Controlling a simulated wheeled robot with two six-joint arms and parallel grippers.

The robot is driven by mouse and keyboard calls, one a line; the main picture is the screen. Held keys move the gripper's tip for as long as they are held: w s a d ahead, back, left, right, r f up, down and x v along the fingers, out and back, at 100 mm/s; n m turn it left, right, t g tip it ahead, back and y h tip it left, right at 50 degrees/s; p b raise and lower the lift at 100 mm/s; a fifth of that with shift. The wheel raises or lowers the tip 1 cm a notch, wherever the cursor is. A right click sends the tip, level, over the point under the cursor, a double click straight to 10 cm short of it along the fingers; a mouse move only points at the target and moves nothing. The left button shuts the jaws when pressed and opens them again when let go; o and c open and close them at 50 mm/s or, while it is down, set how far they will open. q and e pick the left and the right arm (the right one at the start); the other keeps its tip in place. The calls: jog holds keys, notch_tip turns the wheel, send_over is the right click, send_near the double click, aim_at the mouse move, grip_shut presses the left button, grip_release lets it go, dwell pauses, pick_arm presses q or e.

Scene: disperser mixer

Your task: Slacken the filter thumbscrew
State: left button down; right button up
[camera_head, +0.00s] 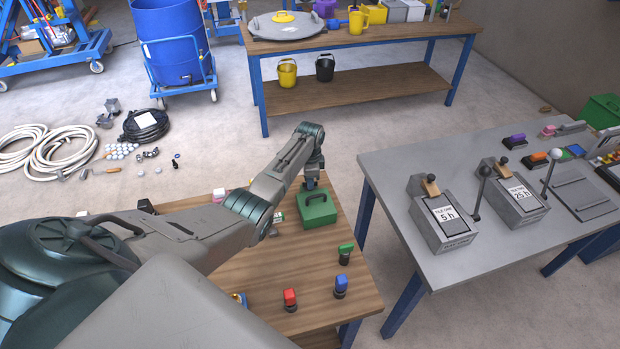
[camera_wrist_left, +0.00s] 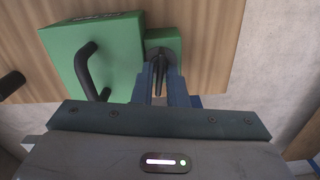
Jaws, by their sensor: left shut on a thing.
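A green box (camera_head: 319,212) with a dark handle sits at the far end of the wooden bench top. The green box also fills the upper left of the left wrist view (camera_wrist_left: 65,55). Beside it there is a smaller green part with a dark round piece (camera_wrist_left: 163,44), which appears to bear the thumbscrew. My left gripper (camera_head: 311,184) reaches down at the box's far side. In the left wrist view its blue fingers (camera_wrist_left: 160,82) are shut on a narrow dark piece, probably the thumbscrew, mostly hidden between them. My right gripper is not in view.
Small green (camera_head: 345,254), blue (camera_head: 341,286) and red (camera_head: 290,299) knobbed pieces stand on the wooden bench (camera_head: 252,262). A grey table (camera_head: 400,171) with two lever boxes stands to the right, across a gap. Hoses (camera_head: 62,148) lie on the floor.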

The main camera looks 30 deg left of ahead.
pick_arm(q)
jog(key=shift+w+r+n, duration=0.1)
jog(key=shift+r+n, duration=0.05)
jog(key=shift+n, duration=0.75)
jog(key=c, duration=1.6)
grip_release()
notch_tip(320, 180, up, 11)
jog(key=shift+f+b, duration=0.15)
jog(key=shift+b, duration=1.05)
jog(key=shift+f, duration=0.1)
